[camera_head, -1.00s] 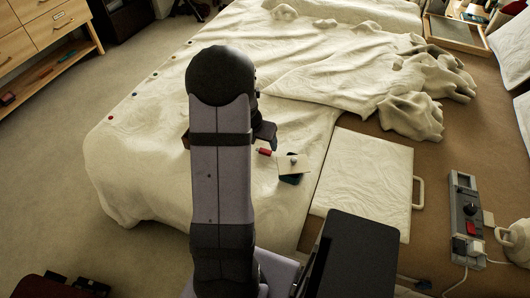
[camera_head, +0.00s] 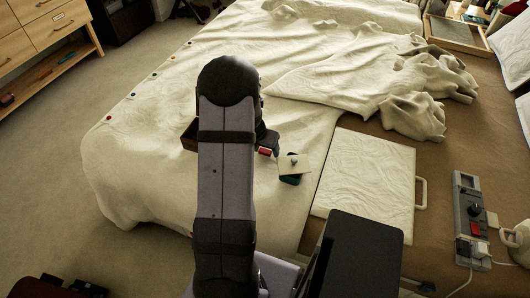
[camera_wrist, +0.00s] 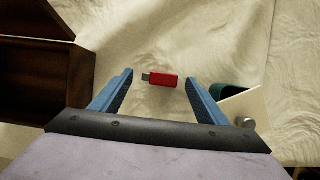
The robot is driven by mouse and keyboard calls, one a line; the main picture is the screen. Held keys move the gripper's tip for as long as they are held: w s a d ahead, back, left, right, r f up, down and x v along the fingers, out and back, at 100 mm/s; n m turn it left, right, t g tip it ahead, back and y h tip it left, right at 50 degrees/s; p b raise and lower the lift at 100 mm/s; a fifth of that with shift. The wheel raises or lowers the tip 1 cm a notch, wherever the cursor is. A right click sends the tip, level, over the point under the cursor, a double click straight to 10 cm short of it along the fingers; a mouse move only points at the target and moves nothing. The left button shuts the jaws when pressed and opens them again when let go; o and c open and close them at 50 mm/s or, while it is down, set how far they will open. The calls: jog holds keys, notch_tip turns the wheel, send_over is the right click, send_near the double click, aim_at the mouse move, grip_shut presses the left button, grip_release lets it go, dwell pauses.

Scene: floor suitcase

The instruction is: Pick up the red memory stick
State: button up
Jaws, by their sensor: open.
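The red memory stick (camera_wrist: 163,80) lies flat on the cream bedspread in the wrist view, its metal plug pointing left. It also shows as a small red piece in the head view (camera_head: 265,152), close to the right of my arm. My gripper (camera_wrist: 158,82) is open, with one blue finger to the left of the stick and the other to the right. The stick shows in the gap between the fingertips, and nothing is held. I cannot tell how far above the bedspread the fingertips are.
A dark wooden box (camera_wrist: 45,75) stands close left of my gripper. A cream card with a metal knob (camera_wrist: 246,120) and a dark teal item (camera_wrist: 232,90) lie close right. A white padded panel (camera_head: 365,190) and a grey switch unit (camera_head: 470,220) lie further right.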

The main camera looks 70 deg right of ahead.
jog(key=c, duration=1.1)
